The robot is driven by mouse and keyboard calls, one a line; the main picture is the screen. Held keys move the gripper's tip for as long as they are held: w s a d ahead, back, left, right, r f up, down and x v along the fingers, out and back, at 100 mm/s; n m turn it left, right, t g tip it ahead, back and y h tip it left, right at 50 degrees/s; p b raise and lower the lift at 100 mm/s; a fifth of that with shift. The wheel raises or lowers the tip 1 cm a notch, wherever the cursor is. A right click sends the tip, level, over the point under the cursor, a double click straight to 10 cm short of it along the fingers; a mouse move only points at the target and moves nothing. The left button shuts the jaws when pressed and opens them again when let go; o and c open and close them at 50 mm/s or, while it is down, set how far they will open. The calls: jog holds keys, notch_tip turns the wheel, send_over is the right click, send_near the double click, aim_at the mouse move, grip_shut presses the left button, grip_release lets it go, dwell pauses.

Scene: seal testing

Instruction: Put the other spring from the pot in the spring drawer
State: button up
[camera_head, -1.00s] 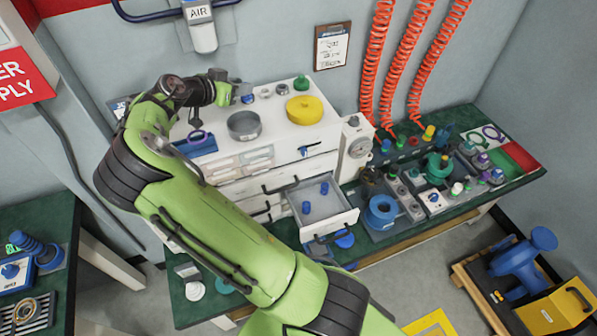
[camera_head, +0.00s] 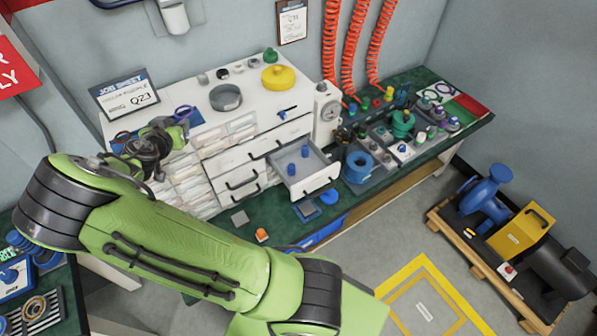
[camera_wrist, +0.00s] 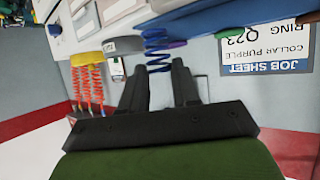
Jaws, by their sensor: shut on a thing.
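In the wrist view, my gripper (camera_wrist: 160,72) is shut on a blue coil spring (camera_wrist: 156,48), which stands out beyond the fingertips. In the head view, my gripper (camera_head: 184,126) is by the left end of the white cabinet; the spring cannot be made out there. The grey round pot (camera_head: 226,98) stands on the cabinet top, to the right of my gripper; its inside is too small to read. An open drawer (camera_head: 318,178) sticks out from the cabinet front, to the right of my gripper. Two small blue pieces (camera_head: 305,151) stand upright in it.
A yellow round pot (camera_head: 278,77), a green knob and small rings stand on the cabinet top. Fittings crowd the green bench at right. Red coiled hoses (camera_head: 331,45) hang behind.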

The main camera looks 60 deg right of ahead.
jog(key=s+a+f+n+t+y, duration=0.2)
jog(key=a+f+n+y, duration=0.3)
jog(key=a+f, duration=0.3)
jog(key=s+a+f+n+t+y, duration=0.2)
jog(key=a+f+n+y, duration=0.3)
jog(key=a, duration=0.5)
notch_tip(320, 180, down, 3)
jog(key=shift+a+r+n+t+y, duration=0.15)
jog(key=shift+a+n+t+y, duration=0.15)
jog(key=shift+n+t, duration=0.45)
jog(key=shift+s, duration=0.1)
